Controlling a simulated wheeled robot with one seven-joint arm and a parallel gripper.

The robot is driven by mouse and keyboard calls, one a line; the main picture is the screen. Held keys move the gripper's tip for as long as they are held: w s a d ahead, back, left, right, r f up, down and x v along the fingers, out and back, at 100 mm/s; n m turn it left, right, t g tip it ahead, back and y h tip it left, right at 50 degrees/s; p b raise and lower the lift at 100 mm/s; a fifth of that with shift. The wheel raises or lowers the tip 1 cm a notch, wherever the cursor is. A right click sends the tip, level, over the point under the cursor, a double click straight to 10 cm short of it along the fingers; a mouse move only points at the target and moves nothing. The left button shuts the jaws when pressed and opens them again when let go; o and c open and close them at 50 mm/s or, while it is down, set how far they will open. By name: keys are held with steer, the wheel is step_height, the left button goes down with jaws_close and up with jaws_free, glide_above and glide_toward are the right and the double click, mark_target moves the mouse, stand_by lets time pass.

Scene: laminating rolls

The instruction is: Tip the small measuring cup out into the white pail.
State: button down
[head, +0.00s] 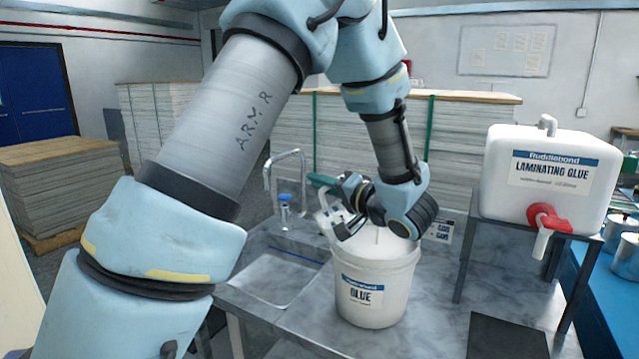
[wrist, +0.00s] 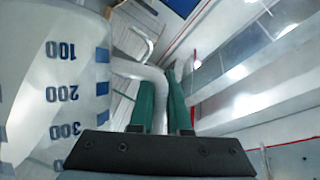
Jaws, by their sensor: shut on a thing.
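The white pail (head: 372,298), labelled GLUE, stands upright on the grey bench, its top partly hidden by my wrist. My gripper (head: 326,184) is above the pail's back left rim. Its green fingers (wrist: 160,105) are shut on the handle of the measuring cup (wrist: 85,95) in the wrist view. The cup is translucent, with blue marks and upside-down 100, 200 and 300. In the head view the cup (head: 328,218) is a pale shape by the pail's left rim, mostly hidden. A thin pale line shows above the pail's opening; I cannot tell whether it is pouring liquid.
A sink basin (head: 277,277) with a tap (head: 287,156) and a blue-capped bottle (head: 285,208) is left of the pail. A laminating glue container (head: 548,190) with a red tap stands on a raised stand at right. Metal cans (head: 622,250) stand beyond it.

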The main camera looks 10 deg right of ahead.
steer(key=shift+d+r+m+p, duration=0.4)
steer(key=shift+r+p, duration=0.15)
steer(key=shift+p, duration=0.45)
steer(key=shift+d+r+m+t+p, duration=0.3)
steer(key=shift+d, duration=0.1)
steer(key=shift+r, duration=0.1)
stand_by(0.4)
steer(key=shift+d+r+m+t+y, duration=0.4)
steer(key=shift+d+r+m, duration=0.35)
steer(key=shift+d+m, duration=0.2)
stand_by(0.9)
steer(key=shift+w+d+r+m+t, duration=0.1)
steer(key=shift+d+r+m+t, duration=0.1)
steer(key=shift+d+r+m, duration=0.25)
steer(key=shift+d+r+m+t, duration=0.2)
steer(key=shift+d+m, duration=0.3)
steer(key=shift+d, duration=0.1)
stand_by(0.7)
